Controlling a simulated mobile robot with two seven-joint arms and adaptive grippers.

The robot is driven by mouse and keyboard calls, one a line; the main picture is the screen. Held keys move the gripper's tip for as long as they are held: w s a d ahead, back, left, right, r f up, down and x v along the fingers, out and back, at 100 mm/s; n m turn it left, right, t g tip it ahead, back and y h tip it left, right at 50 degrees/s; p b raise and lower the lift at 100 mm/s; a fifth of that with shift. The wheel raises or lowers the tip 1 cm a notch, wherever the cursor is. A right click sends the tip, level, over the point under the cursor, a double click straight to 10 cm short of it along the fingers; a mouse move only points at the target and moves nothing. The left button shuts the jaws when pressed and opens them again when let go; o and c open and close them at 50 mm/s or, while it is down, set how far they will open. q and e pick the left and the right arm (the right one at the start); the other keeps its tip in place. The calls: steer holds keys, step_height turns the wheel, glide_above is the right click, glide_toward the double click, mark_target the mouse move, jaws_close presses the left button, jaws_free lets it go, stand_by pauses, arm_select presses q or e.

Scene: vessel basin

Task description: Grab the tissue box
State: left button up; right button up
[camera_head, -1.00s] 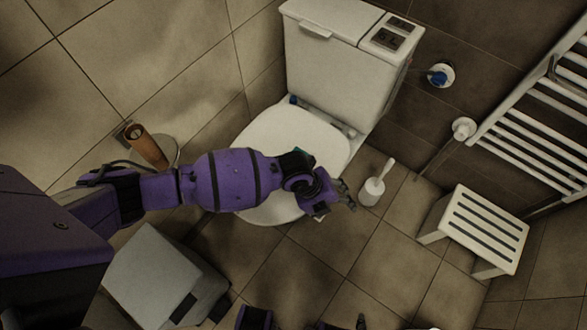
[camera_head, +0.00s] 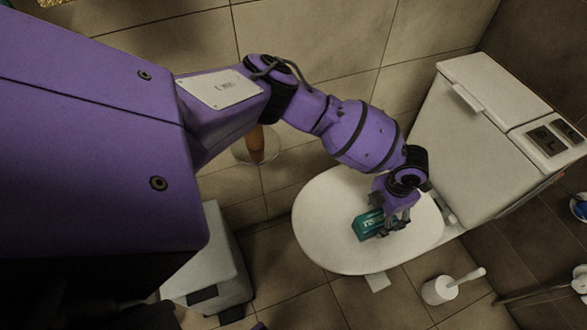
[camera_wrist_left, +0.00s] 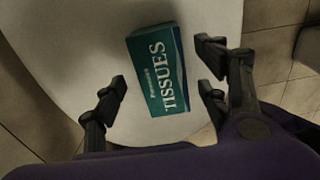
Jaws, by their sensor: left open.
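The tissue box (camera_head: 368,225) is a small teal box with white lettering, lying on the closed white toilet lid (camera_head: 330,245). In the left wrist view the box (camera_wrist_left: 160,70) shows its "TISSUES" face between my spread left fingers. My left gripper (camera_head: 389,226) reaches down from above, close beside the box in the head view, and partly covers it. In the left wrist view the left gripper (camera_wrist_left: 163,82) is open, with visible gaps between the fingers and the box sides. My right gripper is not in view.
The toilet tank (camera_head: 480,110) stands to the right of the lid. A toilet brush in its holder (camera_head: 438,290) is on the floor at the lower right. A grey bin (camera_head: 212,260) stands at the lower left. Tiled walls rise behind.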

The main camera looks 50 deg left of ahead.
mark_target(377, 218)
arm_select(q)
steer(key=f, duration=0.2)
steer(key=s+f, duration=0.1)
steer(key=f, duration=0.2)
steer(key=shift+a, duration=0.1)
steer(key=shift+r, duration=0.1)
steer(key=shift+c, duration=0.2)
steer(key=c, duration=1.1)
steer(key=shift+w+r, duration=0.1)
steer(key=shift+c, duration=0.7)
steer(key=shift+r, duration=0.1)
